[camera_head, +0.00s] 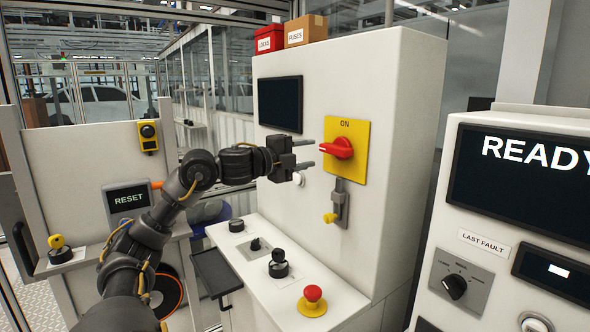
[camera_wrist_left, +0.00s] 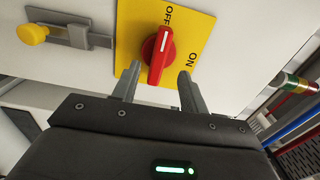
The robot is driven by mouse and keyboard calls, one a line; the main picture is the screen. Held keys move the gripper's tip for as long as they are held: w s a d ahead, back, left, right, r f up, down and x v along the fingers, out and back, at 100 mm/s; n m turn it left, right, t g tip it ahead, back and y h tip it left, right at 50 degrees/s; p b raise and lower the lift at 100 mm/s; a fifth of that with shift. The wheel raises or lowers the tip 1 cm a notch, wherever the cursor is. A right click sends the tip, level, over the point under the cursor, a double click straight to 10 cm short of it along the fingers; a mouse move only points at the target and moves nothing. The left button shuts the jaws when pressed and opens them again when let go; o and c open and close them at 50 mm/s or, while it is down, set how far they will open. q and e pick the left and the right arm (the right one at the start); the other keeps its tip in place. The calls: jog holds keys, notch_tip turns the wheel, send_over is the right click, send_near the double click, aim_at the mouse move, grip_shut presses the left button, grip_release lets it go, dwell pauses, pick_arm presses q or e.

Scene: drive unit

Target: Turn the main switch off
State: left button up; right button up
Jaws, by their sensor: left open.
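The main switch is a red rotary handle (camera_head: 337,148) on a yellow plate (camera_head: 345,170) on the white cabinet's front. In the left wrist view the red handle (camera_wrist_left: 161,56) has a white line on it, and the yellow plate (camera_wrist_left: 196,48) carries the words OFF and ON. My left gripper (camera_head: 305,155) is open in front of the handle, to its left in the head view. In the left wrist view my left gripper (camera_wrist_left: 157,82) has one finger on each side of the handle's near end. Contact cannot be told. My right gripper is out of view.
A latch with a yellow knob (camera_head: 331,217) sits below the plate. The console ledge (camera_head: 300,285) holds several knobs and a red emergency button (camera_head: 313,293). A READY panel (camera_head: 520,190) stands at the right. A dark screen (camera_head: 281,104) is left of the switch.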

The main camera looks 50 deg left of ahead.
pick_arm(q)
jog(key=s+b, duration=0.2)
jog(key=s, duration=0.2)
jog(key=shift+a, duration=0.15)
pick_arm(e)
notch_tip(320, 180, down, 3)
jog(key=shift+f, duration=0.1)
pick_arm(q)
jog(key=shift+w, duration=0.1)
